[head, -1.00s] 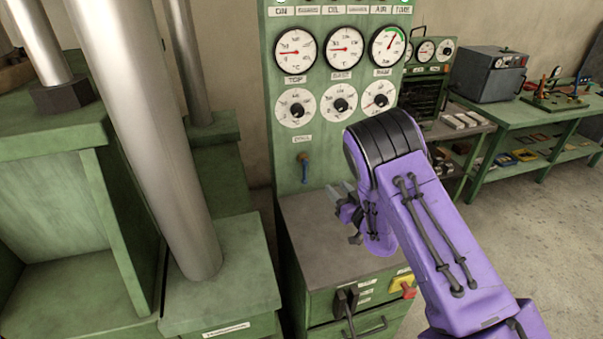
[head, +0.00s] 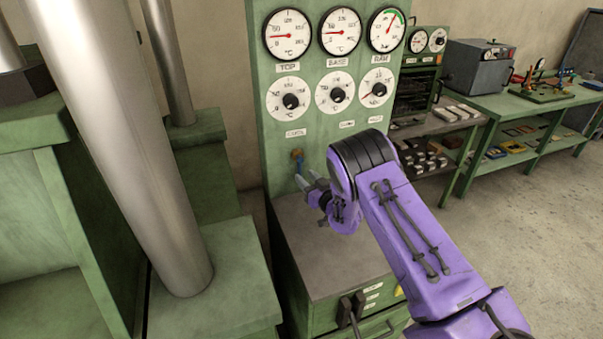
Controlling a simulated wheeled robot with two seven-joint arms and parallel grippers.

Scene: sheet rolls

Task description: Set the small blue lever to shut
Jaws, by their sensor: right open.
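The small blue lever (head: 299,166) hangs down from a brass fitting on the green panel (head: 262,140), below the left lower dial. Only its upper part shows clearly; its lower end is close to my fingers. My right gripper (head: 305,180), on the purple arm, is open just in front of the lever, low on the panel. I cannot tell whether a finger touches the lever. My left gripper is not in view.
A thick steel column (head: 130,160) rises at the left. A green workbench (head: 520,105) stands at the right, with free floor before it.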

